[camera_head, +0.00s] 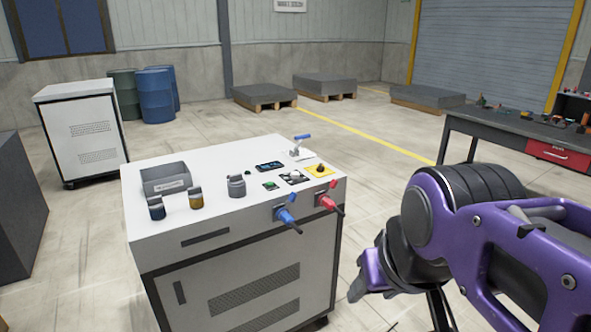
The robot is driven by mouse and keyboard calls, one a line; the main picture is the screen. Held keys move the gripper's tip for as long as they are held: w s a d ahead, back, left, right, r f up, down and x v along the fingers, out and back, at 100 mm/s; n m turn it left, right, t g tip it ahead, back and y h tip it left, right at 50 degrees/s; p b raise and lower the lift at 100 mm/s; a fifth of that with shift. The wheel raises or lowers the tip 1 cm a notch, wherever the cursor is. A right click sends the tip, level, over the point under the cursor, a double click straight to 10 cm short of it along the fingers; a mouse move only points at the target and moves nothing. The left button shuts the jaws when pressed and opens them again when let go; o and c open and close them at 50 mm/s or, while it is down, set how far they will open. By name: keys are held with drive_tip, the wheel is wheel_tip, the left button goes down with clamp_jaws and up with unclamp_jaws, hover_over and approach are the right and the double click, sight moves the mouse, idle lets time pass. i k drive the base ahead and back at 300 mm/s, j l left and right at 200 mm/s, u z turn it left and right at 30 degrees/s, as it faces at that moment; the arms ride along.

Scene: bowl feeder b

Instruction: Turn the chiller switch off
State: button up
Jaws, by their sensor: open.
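A white cabinet (165,238) with a vented front door stands in the middle, and its top carries several controls. A yellow plate with a dark rotary switch (320,169) is near the top's right corner. A small green control (270,185) and a black display panel (270,166) are to its left. I cannot tell which control is the chiller switch, or its setting. My gripper (368,293) is open, to the right of the cabinet and lower in the picture than its top. It looks empty and apart from the controls; my arm partly hides it.
A blue-handled valve (302,138) rises at the top's back edge. Blue (287,217) and red (328,202) fittings stick out from the front. A grey bin (165,180), two small jars and a grey canister (236,186) occupy the top. A dark workbench (490,125) stands right.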

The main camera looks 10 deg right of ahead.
sight(320, 169)
drive_tip(key=z, duration=0.15)
drive_tip(key=i+l+u, duration=0.25)
drive_tip(key=i+l, duration=0.5)
drive_tip(key=l, duration=0.1)
